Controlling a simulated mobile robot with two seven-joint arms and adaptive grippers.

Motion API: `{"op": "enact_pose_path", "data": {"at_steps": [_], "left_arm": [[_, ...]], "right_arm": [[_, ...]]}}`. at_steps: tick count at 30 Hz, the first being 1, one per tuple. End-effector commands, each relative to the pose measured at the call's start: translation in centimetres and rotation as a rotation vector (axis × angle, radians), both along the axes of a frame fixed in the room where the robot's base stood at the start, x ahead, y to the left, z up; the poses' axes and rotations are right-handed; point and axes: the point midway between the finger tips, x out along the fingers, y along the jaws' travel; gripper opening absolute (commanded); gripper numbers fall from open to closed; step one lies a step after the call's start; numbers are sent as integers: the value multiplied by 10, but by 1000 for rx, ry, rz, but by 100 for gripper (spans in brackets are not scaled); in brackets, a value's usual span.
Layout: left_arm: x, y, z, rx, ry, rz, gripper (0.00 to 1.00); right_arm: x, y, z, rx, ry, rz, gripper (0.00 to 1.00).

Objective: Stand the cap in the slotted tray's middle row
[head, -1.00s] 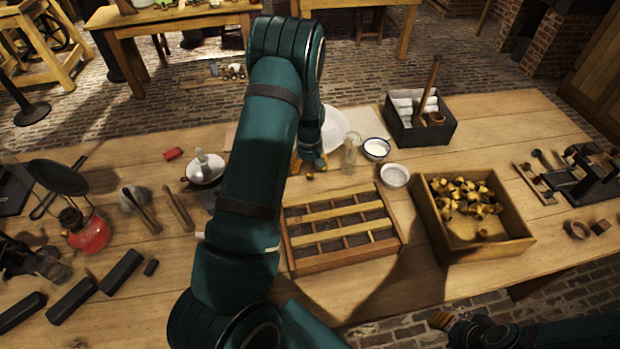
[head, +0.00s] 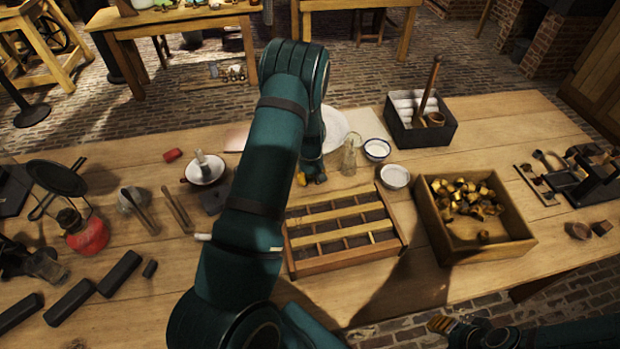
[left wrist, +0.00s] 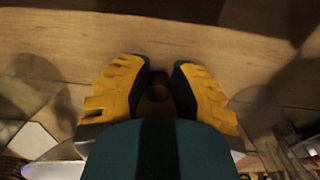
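The slotted wooden tray (head: 345,261) lies mid-table, with rows of compartments between yellowish slats; my left arm covers its left edge. My left gripper (head: 311,181) is just beyond the tray's far left corner. In the left wrist view its yellow fingers with dark pads (left wrist: 160,75) are close together. A small dark brown round thing, which looks like the cap (left wrist: 157,93), sits between the pads, and the fingers look shut on it. The cap is not clear in the head view. My right gripper (head: 442,323) is low at the table's front edge; its opening is unclear.
A wooden box of brassy caps (head: 513,249) stands right of the tray. A glass jar (head: 349,161), two small bowls (head: 376,149) and a white plate (head: 339,125) stand beyond it. A dark caddy (head: 447,134) is behind.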

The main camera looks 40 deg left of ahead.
Motion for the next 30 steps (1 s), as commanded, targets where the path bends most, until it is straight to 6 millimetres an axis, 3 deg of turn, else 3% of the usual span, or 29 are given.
{"op": "enact_pose_path", "data": {"at_steps": [14, 24, 30], "left_arm": [[0, 0, 8, 0, -1, 0, 3], [1, 0, 70, 0, -3, 0, 3], [0, 0, 95, -1, -1, 0, 3]], "right_arm": [[0, 0, 1, 0, -1, 0, 47], [3, -1, 9, -2, -7, -5, 47], [4, -1, 11, -2, -9, -7, 47]]}}
